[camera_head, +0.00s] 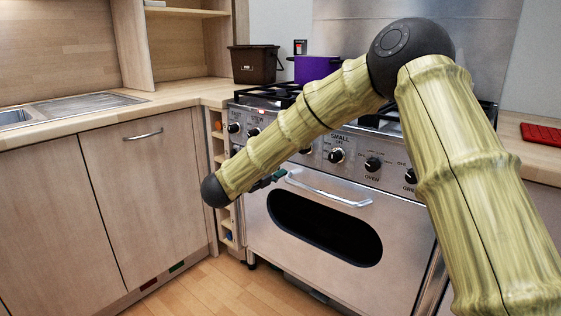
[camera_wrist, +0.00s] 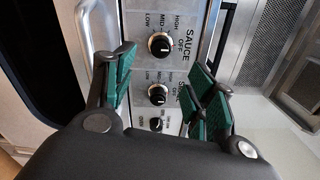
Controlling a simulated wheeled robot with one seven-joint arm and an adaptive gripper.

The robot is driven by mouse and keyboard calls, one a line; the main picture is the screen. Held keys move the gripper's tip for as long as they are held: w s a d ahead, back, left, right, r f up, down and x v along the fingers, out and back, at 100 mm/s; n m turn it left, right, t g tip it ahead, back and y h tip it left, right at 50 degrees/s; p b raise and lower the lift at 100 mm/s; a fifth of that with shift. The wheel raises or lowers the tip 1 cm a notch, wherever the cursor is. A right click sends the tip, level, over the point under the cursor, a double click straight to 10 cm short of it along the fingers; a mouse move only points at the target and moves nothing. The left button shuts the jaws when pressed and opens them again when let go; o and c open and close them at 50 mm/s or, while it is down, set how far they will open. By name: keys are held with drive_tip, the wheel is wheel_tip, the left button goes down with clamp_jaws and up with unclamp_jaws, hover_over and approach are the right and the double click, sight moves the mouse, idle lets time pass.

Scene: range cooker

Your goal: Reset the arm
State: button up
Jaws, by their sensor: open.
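My gripper (camera_head: 268,180) shows in the head view as small teal fingers just left of the oven door handle, partly hidden by my own arm. In the wrist view my gripper (camera_wrist: 165,82) is open, with teal pads on both sides and nothing held between them. The cooker's control panel shows beyond the fingers, with a black knob (camera_wrist: 159,45) marked SAUCE and a second knob (camera_wrist: 157,94) lined up in the gap. The gripper's distance from the panel is hard to tell. My arm bends in front of the range cooker (camera_head: 400,235).
The oven door handle (camera_head: 328,190) crosses the closed door close to my gripper. A purple pot (camera_head: 316,69) and a dark brown bin (camera_head: 254,64) stand behind. Wooden cabinets (camera_head: 140,190) are at left; a red board (camera_head: 541,134) lies at right. Open floor (camera_head: 215,290) shows in front.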

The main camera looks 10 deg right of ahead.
drive_tip(key=s+f+n+t+y, duration=0.1)
drive_tip(key=s+f+n+y, duration=0.3)
drive_tip(key=f, duration=0.7)
drive_tip(key=s+a+f+n+y, duration=0.1)
drive_tip(key=s+f+n+y, duration=0.1)
drive_tip(key=f+n, duration=0.7)
drive_tip(key=s+f+n+t+y, duration=0.1)
drive_tip(key=s+f+n+y, duration=0.15)
drive_tip(key=f, duration=0.95)
drive_tip(key=s+d+f+n+g+y, duration=0.15)
drive_tip(key=s+f+n+g, duration=0.3)
drive_tip(key=s+f, duration=0.75)
drive_tip(key=s+d+f+n+g+y, duration=0.1)
drive_tip(key=s+f+n+g+y, duration=0.2)
drive_tip(key=s+f+n, duration=0.55)
drive_tip(key=s+d+f+n+g, duration=0.1)
drive_tip(key=s+g, duration=0.1)
drive_tip(key=s, duration=0.7)
drive_tip(key=s+d+f+n+g+y, duration=0.1)
drive_tip(key=s+g, duration=0.1)
drive_tip(key=s, duration=0.7)
drive_tip(key=s+d+f+g, duration=0.1)
drive_tip(key=s+f+g, duration=0.1)
drive_tip(key=s, duration=0.8)
wheel_tip(320, 180, up, 33)
drive_tip(key=p, duration=3.3)
drive_tip(key=shift+w, duration=0.45)
drive_tip(key=shift+d+r+t, duration=0.1)
drive_tip(key=shift+t, duration=0.15)
drive_tip(key=shift+c, duration=0.4)
